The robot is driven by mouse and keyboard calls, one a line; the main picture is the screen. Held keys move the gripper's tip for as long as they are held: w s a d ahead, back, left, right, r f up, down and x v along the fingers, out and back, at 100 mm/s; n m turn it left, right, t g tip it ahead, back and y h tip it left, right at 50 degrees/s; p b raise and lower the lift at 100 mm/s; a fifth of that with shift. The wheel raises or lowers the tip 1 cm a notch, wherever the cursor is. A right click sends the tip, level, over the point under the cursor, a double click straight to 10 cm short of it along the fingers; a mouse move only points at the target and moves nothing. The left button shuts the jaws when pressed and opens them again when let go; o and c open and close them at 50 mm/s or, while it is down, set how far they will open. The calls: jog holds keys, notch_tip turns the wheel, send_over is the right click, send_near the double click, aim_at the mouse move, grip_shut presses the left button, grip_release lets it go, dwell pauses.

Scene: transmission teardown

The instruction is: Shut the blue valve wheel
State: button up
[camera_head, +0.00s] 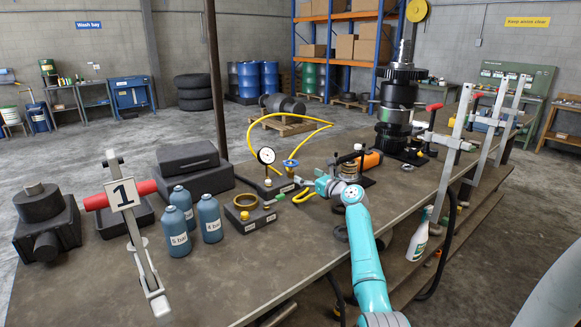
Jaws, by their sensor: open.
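The blue valve wheel (290,163) is small and sits on top of a valve on the workbench, just right of a round white pressure gauge (266,156). A yellow hose (308,133) loops behind it. My teal arm reaches up from the bottom right and bends left at its wrist. My gripper (302,187) is at the end of the wrist, a little right of and nearer the camera than the wheel. It looks apart from the wheel and empty. Its fingers are small in this view, and the exact gap to the wheel cannot be told.
A brass ring (245,200) on a dark block and several blue bottles (210,220) stand left of the valve. A tall black gear assembly (398,105) stands behind. Clamps line the bench's right edge.

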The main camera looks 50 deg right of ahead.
aim_at(291, 165)
jog(key=shift+n+t+y, duration=0.3)
jog(key=shift+y, duration=0.1)
jog(key=shift+w+d+r, duration=0.1)
jog(key=shift+w+d, duration=0.35)
jog(key=shift+w, duration=1.25)
jog(key=shift+w+d+r, duration=0.1)
jog(key=shift+w+d, duration=0.3)
jog(key=shift+w, duration=1.3)
jog(key=shift+w+d+r, duration=0.1)
jog(key=shift+w+d, duration=0.35)
jog(key=shift+w, duration=1.25)
